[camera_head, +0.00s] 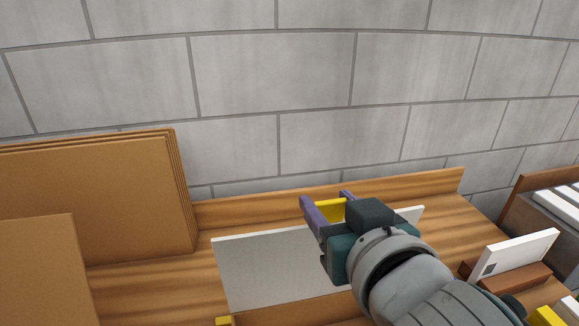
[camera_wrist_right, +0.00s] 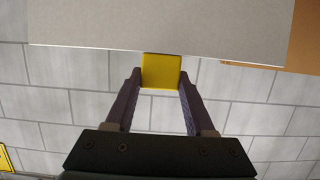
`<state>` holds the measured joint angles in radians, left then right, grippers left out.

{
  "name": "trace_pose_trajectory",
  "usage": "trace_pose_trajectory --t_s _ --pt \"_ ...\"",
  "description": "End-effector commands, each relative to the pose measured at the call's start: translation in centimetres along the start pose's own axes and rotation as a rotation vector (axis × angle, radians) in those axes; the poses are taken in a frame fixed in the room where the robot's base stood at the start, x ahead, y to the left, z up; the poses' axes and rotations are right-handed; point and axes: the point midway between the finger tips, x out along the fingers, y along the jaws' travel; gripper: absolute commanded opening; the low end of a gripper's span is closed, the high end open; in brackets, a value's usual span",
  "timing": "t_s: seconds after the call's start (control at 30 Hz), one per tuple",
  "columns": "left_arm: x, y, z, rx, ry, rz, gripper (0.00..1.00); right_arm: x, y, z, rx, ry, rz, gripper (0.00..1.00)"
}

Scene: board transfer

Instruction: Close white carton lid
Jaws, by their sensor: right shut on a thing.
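The white carton lid (camera_head: 265,268) is a flat pale panel standing raised and tilted in the lower middle of the head view. It fills the top of the right wrist view (camera_wrist_right: 160,25). A yellow tab (camera_wrist_right: 161,72) sits at the lid's edge and also shows in the head view (camera_head: 331,210). My right gripper (camera_head: 325,198) has its purple fingers on either side of the tab and is shut on it. My right arm hides part of the lid. A brown carton edge (camera_head: 300,311) shows below the lid; the rest is cut off. My left gripper is out of view.
Brown cardboard sheets (camera_head: 90,195) stand at the left on the wooden table (camera_head: 245,212). A small white card (camera_head: 520,252) leans in a brown holder at the right, near a crate (camera_head: 545,205). A grey block wall (camera_head: 270,80) closes off the back.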

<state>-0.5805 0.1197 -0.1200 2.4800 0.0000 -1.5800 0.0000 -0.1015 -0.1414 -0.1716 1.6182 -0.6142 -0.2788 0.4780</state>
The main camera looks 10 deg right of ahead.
Motion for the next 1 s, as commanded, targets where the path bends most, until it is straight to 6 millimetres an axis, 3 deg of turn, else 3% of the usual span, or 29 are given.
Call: trace_pose_trajectory --t_s 0.03,0.27,0.3,0.53,0.83,1.0 --pt "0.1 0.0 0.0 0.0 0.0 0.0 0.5 -0.1 0.1 0.9 0.001 -0.024 0.005 0.0" --pt "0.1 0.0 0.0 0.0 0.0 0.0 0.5 -0.1 0.1 1.1 0.001 -0.028 0.005 0.0" --pt "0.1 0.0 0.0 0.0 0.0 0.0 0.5 -0.1 0.1 1.1 0.001 -0.029 0.005 0.59" --pt "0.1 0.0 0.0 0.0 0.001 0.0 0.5 0.0 0.1 0.7 0.001 -0.019 0.003 0.85" --pt "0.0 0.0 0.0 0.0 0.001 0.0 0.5 -0.2 0.1 0.5 0.001 -0.013 0.002 0.85" --pt "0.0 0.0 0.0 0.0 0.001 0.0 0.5 -2.0 0.1 0.6 -0.001 -0.014 0.002 0.85"
